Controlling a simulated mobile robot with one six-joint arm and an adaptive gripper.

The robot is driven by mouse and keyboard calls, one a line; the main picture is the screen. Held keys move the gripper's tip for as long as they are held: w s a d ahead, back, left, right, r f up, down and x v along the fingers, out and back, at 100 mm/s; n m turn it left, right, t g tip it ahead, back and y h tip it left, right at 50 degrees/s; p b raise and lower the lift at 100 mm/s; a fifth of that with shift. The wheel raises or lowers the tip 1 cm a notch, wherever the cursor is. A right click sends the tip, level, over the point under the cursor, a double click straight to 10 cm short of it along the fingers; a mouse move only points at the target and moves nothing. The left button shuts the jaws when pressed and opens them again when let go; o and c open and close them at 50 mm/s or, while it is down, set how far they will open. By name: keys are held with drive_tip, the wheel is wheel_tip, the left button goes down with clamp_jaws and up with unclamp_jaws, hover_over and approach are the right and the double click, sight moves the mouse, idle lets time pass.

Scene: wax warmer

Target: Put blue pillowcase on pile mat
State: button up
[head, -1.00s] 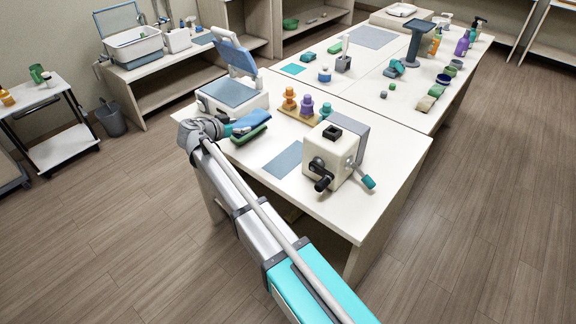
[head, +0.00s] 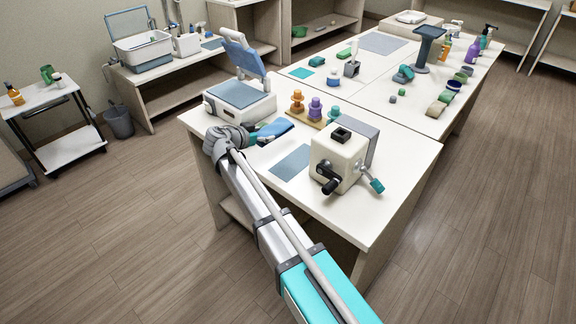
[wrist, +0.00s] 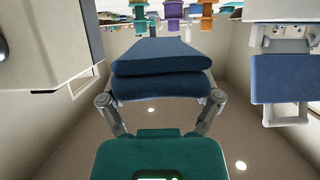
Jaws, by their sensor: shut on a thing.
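The blue pillowcase (head: 276,130) shows in the head view as a folded blue bundle at the end of my arm, above the near table by the white lidded unit. My gripper (head: 257,135) is shut on it. In the wrist view, which looks upside down, the folded blue cloth (wrist: 162,88) lies between the two grey fingers of my gripper (wrist: 160,102). Its fold shows as two thick layers. A flat blue-grey mat (head: 292,162) lies bare on the near table, right of my gripper; I cannot tell whether it is the pile mat.
The white lidded unit (head: 240,98) stands left of and behind my gripper. A cream box with cranks (head: 340,156) stands to the right. Pegs on a wooden stand (head: 308,113) are behind. A teal mat (head: 301,73) and a larger grey-blue mat (head: 383,43) lie farther back.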

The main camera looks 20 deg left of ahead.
drive_tip(key=b, duration=0.6)
hover_over(288, 167)
drive_tip(key=f, duration=0.6)
drive_tip(key=shift+s+a+f, duration=0.15)
drive_tip(key=shift+a+f, duration=0.1)
drive_tip(key=shift+a, duration=0.05)
drive_tip(key=shift+d+f+b, duration=0.45)
drive_tip(key=shift+f+b, duration=0.1)
drive_tip(key=shift+f, duration=0.05)
drive_tip(key=shift+f+b, duration=1.4)
drive_tip(key=shift+f, duration=0.05)
drive_tip(key=shift+f, duration=0.1)
drive_tip(key=o, duration=1)
drive_tip(key=shift+o, duration=0.2)
drive_tip(key=shift+r, duration=0.2)
